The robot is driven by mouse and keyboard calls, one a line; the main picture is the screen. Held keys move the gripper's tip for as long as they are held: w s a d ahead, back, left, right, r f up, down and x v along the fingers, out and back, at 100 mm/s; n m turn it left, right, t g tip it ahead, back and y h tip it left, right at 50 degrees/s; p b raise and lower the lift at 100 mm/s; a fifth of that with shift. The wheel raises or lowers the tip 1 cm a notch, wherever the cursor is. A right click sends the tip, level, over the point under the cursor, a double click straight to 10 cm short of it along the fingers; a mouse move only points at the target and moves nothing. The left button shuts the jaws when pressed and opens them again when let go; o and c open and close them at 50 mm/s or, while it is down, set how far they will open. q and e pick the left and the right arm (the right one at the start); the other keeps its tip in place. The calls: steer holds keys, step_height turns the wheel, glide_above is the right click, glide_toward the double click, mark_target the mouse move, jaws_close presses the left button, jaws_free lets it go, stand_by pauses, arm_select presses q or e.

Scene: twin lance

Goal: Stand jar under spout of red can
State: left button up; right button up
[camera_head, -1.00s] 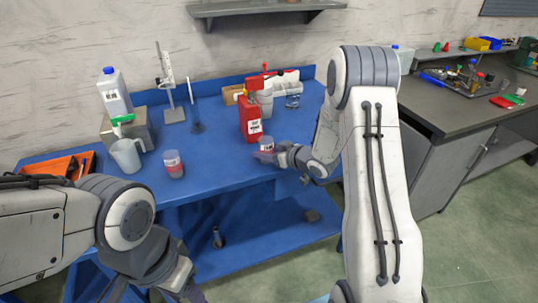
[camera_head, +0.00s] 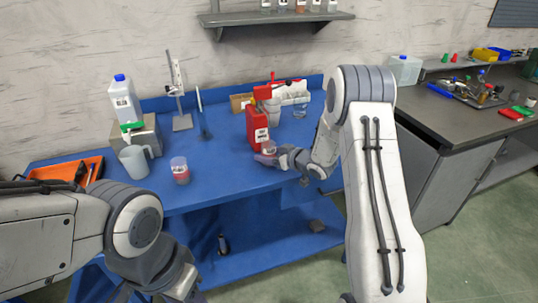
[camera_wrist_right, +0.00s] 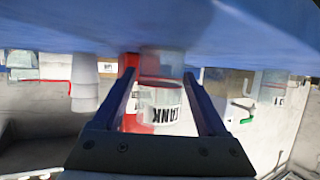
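The red can (camera_head: 257,128) stands upright toward the right of the blue bench, with a red part on top. A small clear jar with a label (camera_head: 269,146) is just in front of it, at my right gripper (camera_head: 275,157). In the right wrist view, which is upside down, the labelled jar (camera_wrist_right: 163,105) sits between the two fingers of my right gripper (camera_wrist_right: 160,78), which flank it closely. Its base is at or near the bench top. The can shows red behind it (camera_wrist_right: 131,65). My left gripper is low at the left, its fingers mostly out of frame.
Another jar with red content (camera_head: 180,170) and a grey mug (camera_head: 135,161) stand at the left of the bench. The bench middle is clear.

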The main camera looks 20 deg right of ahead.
steer(key=shift+o, duration=0.4)
steer(key=shift+s+d+r, duration=0.1)
steer(key=shift+s+d, duration=0.05)
steer(key=shift+s, duration=0.05)
steer(key=v, duration=1)
